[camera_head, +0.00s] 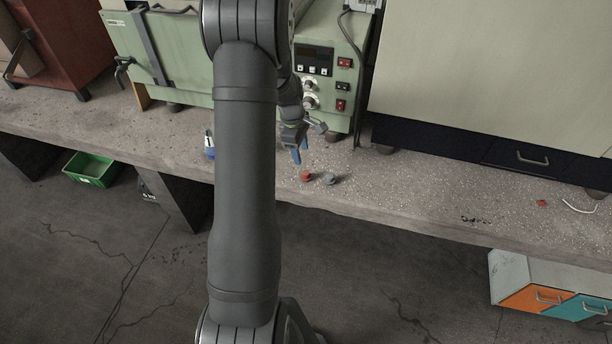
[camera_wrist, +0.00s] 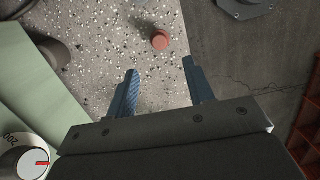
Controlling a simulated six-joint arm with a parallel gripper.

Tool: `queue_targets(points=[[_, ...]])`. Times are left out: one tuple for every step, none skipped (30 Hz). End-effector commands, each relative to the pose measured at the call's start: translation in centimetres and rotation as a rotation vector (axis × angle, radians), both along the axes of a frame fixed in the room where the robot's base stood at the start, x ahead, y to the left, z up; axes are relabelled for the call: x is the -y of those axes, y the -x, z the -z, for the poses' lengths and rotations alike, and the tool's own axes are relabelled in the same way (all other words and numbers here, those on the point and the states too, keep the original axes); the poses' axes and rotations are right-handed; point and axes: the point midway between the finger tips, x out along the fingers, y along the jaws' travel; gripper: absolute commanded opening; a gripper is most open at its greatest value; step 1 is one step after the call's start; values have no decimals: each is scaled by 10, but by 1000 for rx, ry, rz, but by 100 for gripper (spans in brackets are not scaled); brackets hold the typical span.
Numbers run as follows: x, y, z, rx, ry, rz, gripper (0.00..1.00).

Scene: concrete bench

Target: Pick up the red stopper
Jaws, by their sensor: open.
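The red stopper (camera_head: 306,175) sits on the speckled concrete bench near its front edge. In the wrist view, the red stopper (camera_wrist: 160,39) lies beyond the fingertips, roughly centred between them. My gripper (camera_head: 299,152) hangs just behind and above the stopper in the head view, with blue fingers pointing down. In the wrist view, my gripper (camera_wrist: 160,70) is open, with only bare bench and floor showing between its fingers. It does not touch the stopper.
A small grey object (camera_head: 329,179) sits just right of the stopper. A green instrument (camera_head: 327,75) with knobs stands close behind my gripper. A blue-and-white item (camera_head: 209,145) is partly hidden by my arm.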

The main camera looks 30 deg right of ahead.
Motion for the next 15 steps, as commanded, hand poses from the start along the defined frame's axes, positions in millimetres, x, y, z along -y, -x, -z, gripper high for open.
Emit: queue_targets(points=[[1,2,11,-3,-2,2,48],[1,3,16,-3,-1,1,48],[2,3,22,-3,-1,1,48],[2,3,26,-3,-1,1,48],[3,4,29,-1,-1,2,48],[3,4,32,0,-1,2,48],[4,4,34,0,-1,2,48],[4,4,36,0,-1,2,48],[4,4,37,-1,-1,1,48],[4,4,38,-1,-1,1,48],[4,5,39,-1,-1,1,48],[4,5,42,-1,-1,1,48],[5,5,44,-1,-1,1,48],[5,6,47,-1,-1,1,48],[6,7,52,-1,-1,1,48]])
